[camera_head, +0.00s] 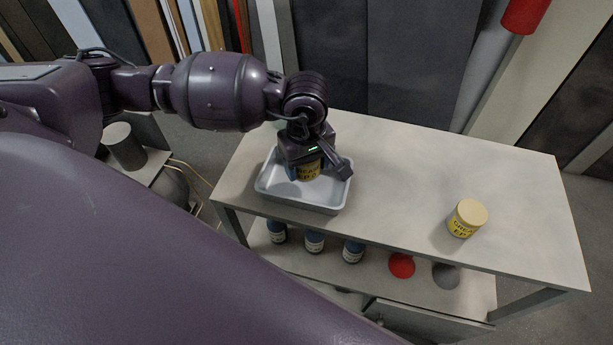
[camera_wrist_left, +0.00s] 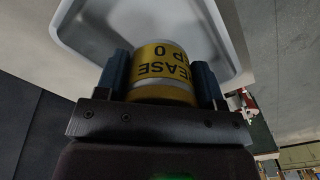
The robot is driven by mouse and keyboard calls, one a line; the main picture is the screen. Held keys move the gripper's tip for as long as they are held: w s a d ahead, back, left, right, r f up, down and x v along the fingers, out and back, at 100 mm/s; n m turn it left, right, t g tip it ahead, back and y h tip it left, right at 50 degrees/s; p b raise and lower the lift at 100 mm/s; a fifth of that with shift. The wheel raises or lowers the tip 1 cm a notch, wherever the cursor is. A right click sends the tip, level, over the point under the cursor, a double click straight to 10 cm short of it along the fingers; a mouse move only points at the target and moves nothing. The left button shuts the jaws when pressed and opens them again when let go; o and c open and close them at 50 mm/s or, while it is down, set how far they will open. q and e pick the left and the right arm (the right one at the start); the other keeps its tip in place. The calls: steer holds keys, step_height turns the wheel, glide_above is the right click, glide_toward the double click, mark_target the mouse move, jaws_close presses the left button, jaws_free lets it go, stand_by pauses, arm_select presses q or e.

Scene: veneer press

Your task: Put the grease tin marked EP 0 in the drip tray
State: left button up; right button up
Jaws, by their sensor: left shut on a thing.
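My left gripper (camera_head: 309,176) points down over the drip tray (camera_head: 298,203), a light grey shallow tray at the left end of the bench top. It is shut on a yellow-banded grease tin (camera_head: 306,172). In the left wrist view the held tin (camera_wrist_left: 160,72) sits between the two blue fingers, its label upside down and reading "EASE" and "P 0". The tin is within the tray's outline; I cannot tell whether it touches the tray floor. My right gripper is not in view.
A second grease tin (camera_head: 467,219) with a cream lid stands on the right of the bench top (camera_head: 420,165); its full grade is too small to read. The bench between is clear. Several dark bottles (camera_head: 314,242) and a red round object (camera_head: 401,265) sit on the lower shelf.

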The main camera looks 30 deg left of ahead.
mark_target(306, 186)
arm_select(q)
step_height(306, 186, down, 4)
steer(key=shift+f, duration=0.4)
steer(key=shift+f+b, duration=0.1)
steer(key=shift+b, duration=0.2)
steer(key=o, duration=1.1)
